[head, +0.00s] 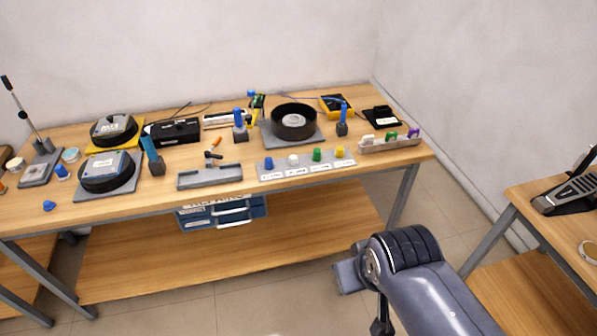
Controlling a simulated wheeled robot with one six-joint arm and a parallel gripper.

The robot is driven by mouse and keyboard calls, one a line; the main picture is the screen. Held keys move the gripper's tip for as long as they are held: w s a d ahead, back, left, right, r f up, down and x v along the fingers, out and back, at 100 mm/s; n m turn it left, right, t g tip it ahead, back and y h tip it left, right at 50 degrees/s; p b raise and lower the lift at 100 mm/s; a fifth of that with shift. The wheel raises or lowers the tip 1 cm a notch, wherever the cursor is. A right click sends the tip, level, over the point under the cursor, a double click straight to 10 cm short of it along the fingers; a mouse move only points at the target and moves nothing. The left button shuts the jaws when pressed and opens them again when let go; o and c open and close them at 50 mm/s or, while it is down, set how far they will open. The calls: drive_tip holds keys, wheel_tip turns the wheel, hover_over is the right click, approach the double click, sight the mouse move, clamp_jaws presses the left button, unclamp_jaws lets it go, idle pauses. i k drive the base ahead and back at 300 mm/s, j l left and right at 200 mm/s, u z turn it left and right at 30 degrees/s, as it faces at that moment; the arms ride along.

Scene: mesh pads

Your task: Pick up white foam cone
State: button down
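A small white piece (293,159), which looks like the white foam cone, stands on a light grey labelled strip (307,174) near the front edge of the workbench. It is in a row between a blue piece (268,163) on its left and a green piece (317,155) on its right. A yellow piece (339,151) is at the row's right end. It is too small to make out its exact shape. Part of my grey arm shows at the bottom right, well in front of the bench. I cannot see my gripper's fingers.
A round black bowl-like fixture (294,121) stands behind the row. A rack with coloured pieces (390,143) is to the right, and a grey tray (209,177) to the left. Blue-handled tools stand nearby. A second table (570,226) with a pedal is at far right.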

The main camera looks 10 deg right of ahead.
sight(293, 160)
drive_tip(key=i+l+u, duration=0.1)
drive_tip(key=i+l, duration=0.15)
drive_tip(key=i, duration=0.3)
drive_tip(key=i+l+u, duration=0.15)
drive_tip(key=i, duration=0.35)
drive_tip(key=i+l+u, duration=0.1)
drive_tip(key=i+l, duration=0.35)
drive_tip(key=i, duration=0.05)
